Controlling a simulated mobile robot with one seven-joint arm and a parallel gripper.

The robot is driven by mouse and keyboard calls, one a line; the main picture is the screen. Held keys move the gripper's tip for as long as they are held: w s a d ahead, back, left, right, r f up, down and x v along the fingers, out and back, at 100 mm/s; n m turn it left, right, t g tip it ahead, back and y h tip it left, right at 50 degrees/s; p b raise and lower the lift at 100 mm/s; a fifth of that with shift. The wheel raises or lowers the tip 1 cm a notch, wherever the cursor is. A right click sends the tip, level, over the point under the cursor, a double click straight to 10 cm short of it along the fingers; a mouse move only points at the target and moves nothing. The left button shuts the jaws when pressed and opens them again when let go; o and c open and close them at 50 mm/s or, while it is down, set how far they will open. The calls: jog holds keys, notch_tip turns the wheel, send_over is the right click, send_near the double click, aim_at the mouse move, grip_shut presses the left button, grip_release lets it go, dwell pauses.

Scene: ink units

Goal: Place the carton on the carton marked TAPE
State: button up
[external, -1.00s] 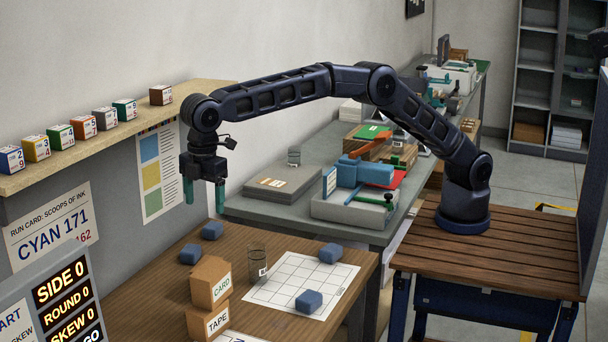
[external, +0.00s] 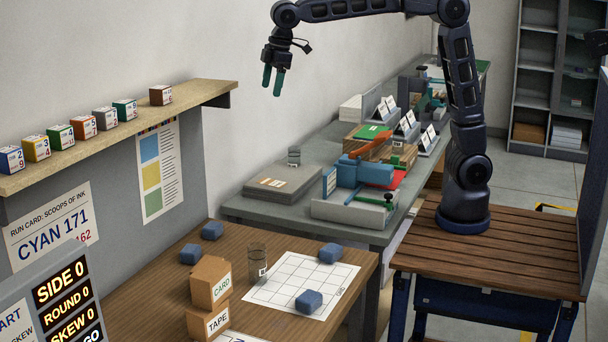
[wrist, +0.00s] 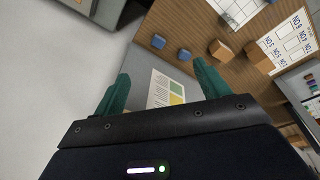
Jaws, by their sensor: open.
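Two brown cartons also show in the wrist view, one at the left (wrist: 221,50) and one at the right (wrist: 258,56); I cannot tell which label each bears. My gripper (external: 273,82) is open and empty, with green fingers pointing down. It is high above the grey bench, well away from the cartons. It also shows in the wrist view (wrist: 160,90).
Blue blocks (external: 309,301) lie on and beside a white grid sheet (external: 285,290). A clear glass (external: 258,262) stands close behind the cartons. A shelf (external: 120,135) with several small coloured boxes runs along the wall. The grey bench (external: 250,212) holds equipment.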

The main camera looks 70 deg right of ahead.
jog(key=s+d+m, duration=0.2)
jog(key=s+d, duration=0.2)
jog(key=d, duration=0.3)
jog(key=s+d+m+t, duration=0.1)
jog(key=s+d, duration=0.4)
jog(key=d, duration=0.3)
jog(key=s+d+m, duration=0.2)
jog(key=s+d, duration=0.2)
jog(key=d, duration=0.3)
jog(key=s+d+f+m, duration=0.2)
jog(key=s+d+f, duration=0.4)
jog(key=s, duration=0.3)
jog(key=s+d+f+m+t, duration=0.1)
jog(key=s+d+f+m, duration=0.1)
jog(key=s+d+f, duration=0.4)
jog(key=s+d, duration=0.1)
jog(key=s, duration=0.2)
jog(key=shift+s+f+m+t+h, duration=0.25)
jog(key=shift+f+m+t+h, duration=0.05)
jog(key=shift+h, duration=0.1)
